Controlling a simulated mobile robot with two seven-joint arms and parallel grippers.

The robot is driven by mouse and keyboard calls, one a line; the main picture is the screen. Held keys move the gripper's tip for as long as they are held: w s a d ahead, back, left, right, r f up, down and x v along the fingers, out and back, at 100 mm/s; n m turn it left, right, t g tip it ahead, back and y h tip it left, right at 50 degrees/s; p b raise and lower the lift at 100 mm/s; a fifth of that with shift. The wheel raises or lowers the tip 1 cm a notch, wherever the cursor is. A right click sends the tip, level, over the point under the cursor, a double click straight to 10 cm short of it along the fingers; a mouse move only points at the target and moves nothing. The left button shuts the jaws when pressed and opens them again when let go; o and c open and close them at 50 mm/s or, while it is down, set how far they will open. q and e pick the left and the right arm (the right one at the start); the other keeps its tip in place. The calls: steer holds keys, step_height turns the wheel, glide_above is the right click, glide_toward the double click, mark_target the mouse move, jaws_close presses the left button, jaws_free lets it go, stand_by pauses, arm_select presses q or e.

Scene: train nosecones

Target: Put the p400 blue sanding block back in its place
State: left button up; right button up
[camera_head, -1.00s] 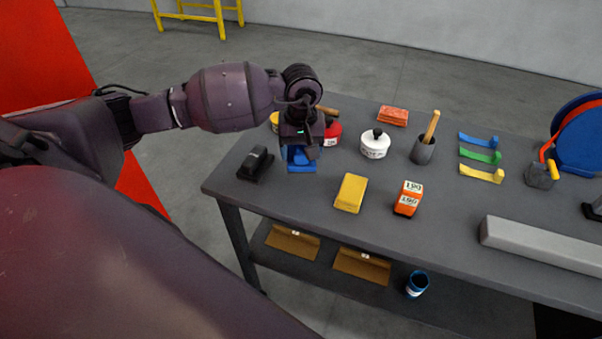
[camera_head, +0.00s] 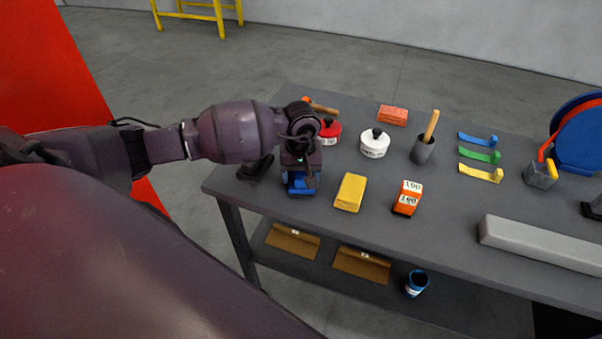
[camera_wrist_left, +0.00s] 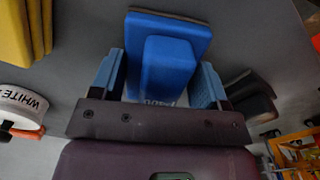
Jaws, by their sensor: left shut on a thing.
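The blue sanding block (camera_head: 300,185) is in my left gripper (camera_head: 300,178), at the left part of the grey table, left of the yellow block. In the left wrist view, the blue block (camera_wrist_left: 168,62) sits between the two blue fingers of my left gripper (camera_wrist_left: 163,82), its raised grip part pinched by them. Part of a printed label shows low on the block, mostly hidden. I cannot tell whether the block touches the table. My right gripper is not in view.
A yellow block (camera_head: 351,192) and an orange block marked 100 (camera_head: 407,198) stand to the right. A black object (camera_head: 254,168) is close on the left, partly hidden by my arm. Red (camera_head: 330,130) and white (camera_head: 374,143) tins stand behind. The table's front edge is near.

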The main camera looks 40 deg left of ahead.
arm_select(q)
steer(key=shift+f, duration=0.15)
steer(key=o, duration=0.8)
steer(key=shift+r, duration=0.35)
step_height(320, 180, up, 11)
steer(key=shift+f+b, duration=0.15)
steer(key=shift+b, duration=0.25)
steer(key=shift+r, duration=0.45)
